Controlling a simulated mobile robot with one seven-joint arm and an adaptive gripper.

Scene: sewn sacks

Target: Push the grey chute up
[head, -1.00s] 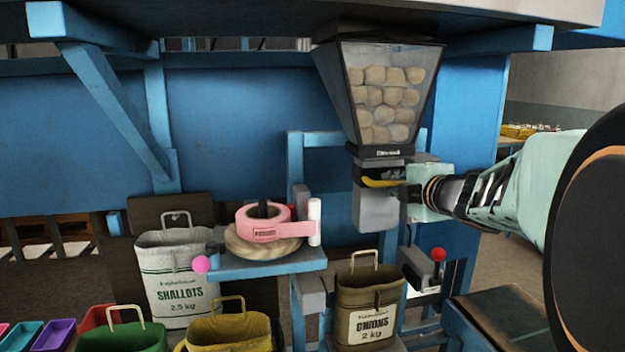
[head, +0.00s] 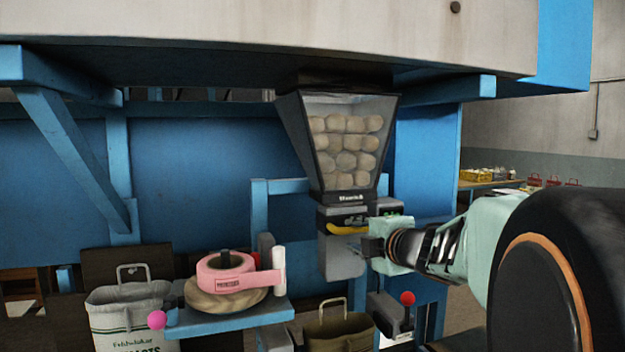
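The grey chute (head: 338,258) hangs under the dark mouth of a clear-sided hopper (head: 345,140) filled with potato-like produce. A yellow curved part (head: 348,230) shows across the dark box just above the chute. My gripper (head: 370,247) reaches in from the right, with its dark fingertips at the chute's upper right edge. I cannot tell whether they touch it. The fingers are small and seen side-on, so their opening is not clear.
A blue shelf (head: 225,318) at left holds a pink tape roll (head: 225,275). An olive sack (head: 335,335) stands below the chute. A red-knobbed lever (head: 407,299) stands right of it. A blue post (head: 422,160) rises behind my gripper.

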